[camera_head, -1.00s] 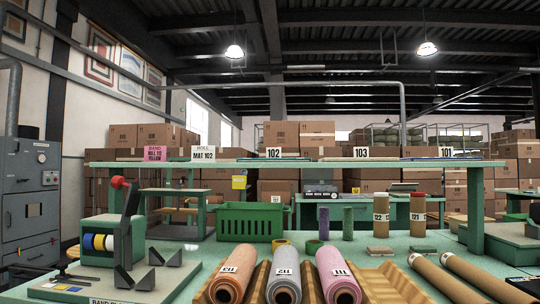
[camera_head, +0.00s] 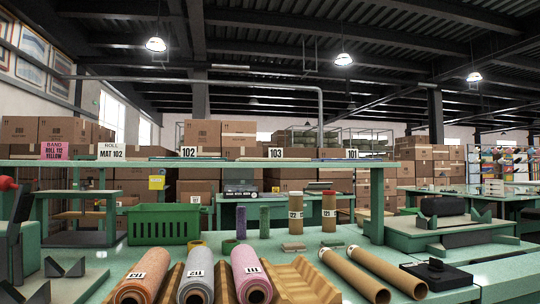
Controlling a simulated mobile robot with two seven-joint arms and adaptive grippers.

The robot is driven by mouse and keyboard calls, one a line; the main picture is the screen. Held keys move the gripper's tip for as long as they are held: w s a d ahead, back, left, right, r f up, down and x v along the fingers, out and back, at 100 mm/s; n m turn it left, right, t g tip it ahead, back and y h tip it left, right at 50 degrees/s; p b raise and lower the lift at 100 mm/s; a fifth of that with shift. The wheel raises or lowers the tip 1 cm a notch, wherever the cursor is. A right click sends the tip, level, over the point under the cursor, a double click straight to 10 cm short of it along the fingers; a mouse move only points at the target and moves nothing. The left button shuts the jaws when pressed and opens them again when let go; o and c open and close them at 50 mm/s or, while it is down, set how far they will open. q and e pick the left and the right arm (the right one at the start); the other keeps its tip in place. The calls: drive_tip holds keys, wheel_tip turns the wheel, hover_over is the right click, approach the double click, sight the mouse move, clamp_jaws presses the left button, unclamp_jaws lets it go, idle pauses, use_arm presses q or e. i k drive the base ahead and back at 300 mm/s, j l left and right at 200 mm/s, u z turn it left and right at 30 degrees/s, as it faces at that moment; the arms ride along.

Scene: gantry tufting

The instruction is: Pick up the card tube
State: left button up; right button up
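Two plain brown card tubes lie side by side on the green table, right of the rolls. The left card tube (camera_head: 354,276) and the right card tube (camera_head: 388,272) both point toward me with their open ends near. I cannot tell which one the task means. Two upright brown tubes with number labels, tube 122 (camera_head: 296,207) and tube 121 (camera_head: 328,207), stand farther back. Neither of my grippers shows in this view.
A black device (camera_head: 437,273) sits right of the tubes. A green crate (camera_head: 163,224) stands behind. A raised shelf (camera_head: 230,164) spans the back.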

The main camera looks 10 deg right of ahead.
sight(371, 289)
drive_tip(key=i+j+z, duration=0.3)
drive_tip(key=j+z, duration=0.3)
drive_tip(key=i+j+z, duration=0.3)
drive_tip(key=j+z, duration=0.6)
drive_tip(key=j, duration=0.15)
